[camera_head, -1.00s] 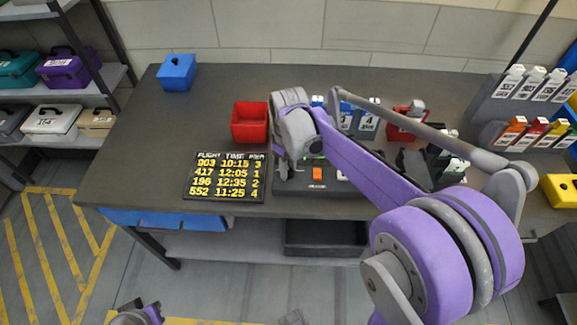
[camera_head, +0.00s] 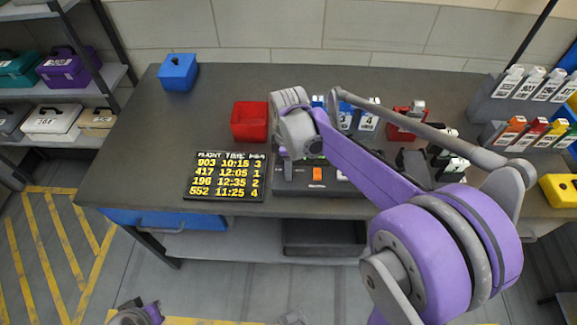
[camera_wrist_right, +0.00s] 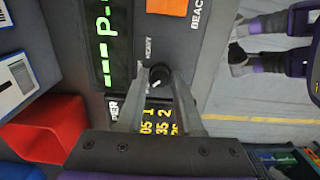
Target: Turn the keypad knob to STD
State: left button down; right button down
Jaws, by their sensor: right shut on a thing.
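The keypad (camera_head: 285,187) is a dark grey panel on the near side of the table, with an orange button, partly hidden by my right arm. In the right wrist view its face (camera_wrist_right: 178,50) shows a green display and printed labels. The small black knob (camera_wrist_right: 157,82) with a white mark sits between my right fingertips. My right gripper (camera_wrist_right: 158,72) is shut on the knob, a finger on each side. In the head view the gripper (camera_head: 287,172) points down at the keypad's left end; the knob is hidden there. The STD label cannot be read.
A flight board (camera_head: 226,177) with yellow text lies left of the keypad. A red bin (camera_head: 249,122) stands behind it, and a blue box (camera_head: 178,72) at the back left. Tagged items and racks (camera_head: 495,105) fill the right side. The table's left part is clear.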

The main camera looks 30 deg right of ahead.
dwell(0.4)
jog(key=c, duration=0.6)
grip_release()
jog(key=shift+o, duration=0.2)
notch_tip(320, 180, up, 11)
jog(key=shift+p, duration=0.45)
jog(key=shift+s+f, duration=0.1)
